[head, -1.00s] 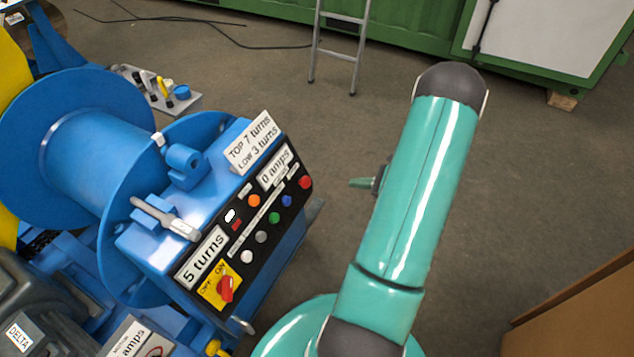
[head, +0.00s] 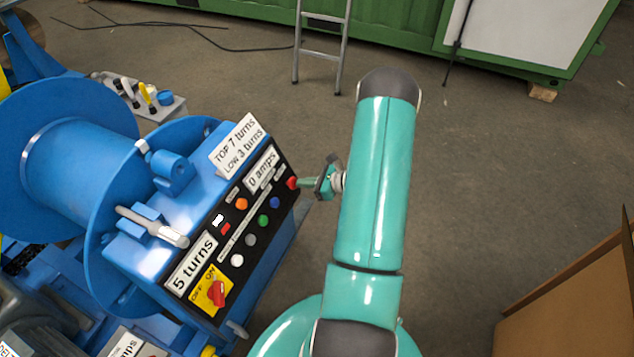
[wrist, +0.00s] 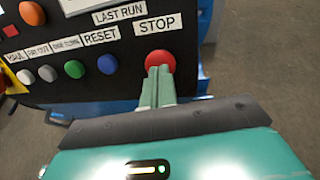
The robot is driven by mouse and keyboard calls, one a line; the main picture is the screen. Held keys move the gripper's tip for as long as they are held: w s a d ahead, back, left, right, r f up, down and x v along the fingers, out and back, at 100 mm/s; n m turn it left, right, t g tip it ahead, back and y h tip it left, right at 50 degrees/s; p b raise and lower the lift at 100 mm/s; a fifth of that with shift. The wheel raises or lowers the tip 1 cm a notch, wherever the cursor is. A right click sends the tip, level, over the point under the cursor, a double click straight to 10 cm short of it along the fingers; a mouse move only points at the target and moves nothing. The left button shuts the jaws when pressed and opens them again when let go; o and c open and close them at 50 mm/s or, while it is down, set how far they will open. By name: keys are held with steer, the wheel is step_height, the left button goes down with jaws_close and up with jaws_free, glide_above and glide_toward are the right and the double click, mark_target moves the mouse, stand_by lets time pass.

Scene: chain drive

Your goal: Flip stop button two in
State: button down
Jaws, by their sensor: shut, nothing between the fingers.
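The red stop button (wrist: 159,61) sits under a "STOP" label at the right end of the button row in the wrist view. In the head view the stop button (head: 292,183) is at the panel's right edge. My gripper (wrist: 160,72) is shut and empty, its fingertips over the lower part of the button. In the head view my gripper (head: 302,182) points left at the button. The fingertips look at or very near its face; I cannot tell whether they touch or whether the button is pressed in.
Blue, green, grey and white buttons run left of the stop button, with an orange button (head: 242,204) above. A red rotary switch (head: 217,293) is on the yellow plate. A blue drum (head: 80,165) stands left. A cardboard box (head: 570,290) is at right; floor between is clear.

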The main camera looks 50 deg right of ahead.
steer(key=shift+w+a+f, duration=0.1)
steer(key=shift+w+a, duration=0.05)
steer(key=shift+w, duration=0.1)
